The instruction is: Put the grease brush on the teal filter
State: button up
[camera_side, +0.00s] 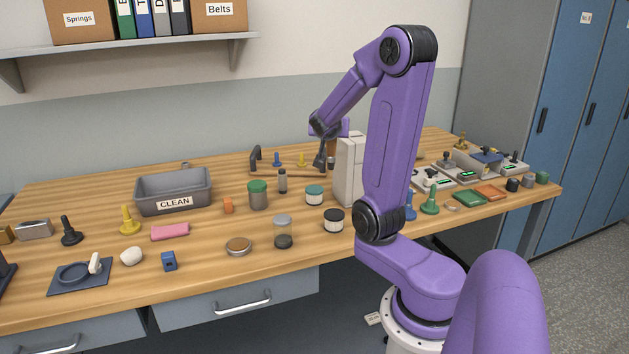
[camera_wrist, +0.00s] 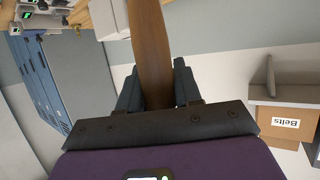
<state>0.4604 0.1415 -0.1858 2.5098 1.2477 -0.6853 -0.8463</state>
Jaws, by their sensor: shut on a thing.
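My gripper (camera_wrist: 157,84) is shut on a brown wooden handle, which looks like the grease brush (camera_wrist: 150,40). The handle runs between the two dark fingers in the wrist view. The brush's bristle end cannot be made out there. In the side view the brown handle (camera_side: 332,148) shows small beside my gripper, above the back of the bench. A short cylinder with a teal top (camera_side: 314,195), apparently the teal filter, stands upright on the bench, below and slightly left of my gripper. It is apart from the brush, and I see nothing on its top.
A pale upright block (camera_side: 349,170) stands just right of the teal-topped cylinder. A green-lidded jar (camera_side: 258,194), a small grey bottle (camera_side: 282,182) and a dark-lidded jar (camera_side: 334,220) are close by. A grey CLEAN bin (camera_side: 174,190) is farther left. The front edge of the bench is mostly clear.

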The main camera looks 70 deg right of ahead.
jog(key=w+d+f, duration=0.9)
jog(key=d+f, duration=0.1)
jog(key=f, duration=0.3)
jog(key=shift+w, duration=0.2)
dwell(0.4)
jog(key=o, duration=1)
jog(key=shift+f, duration=0.1)
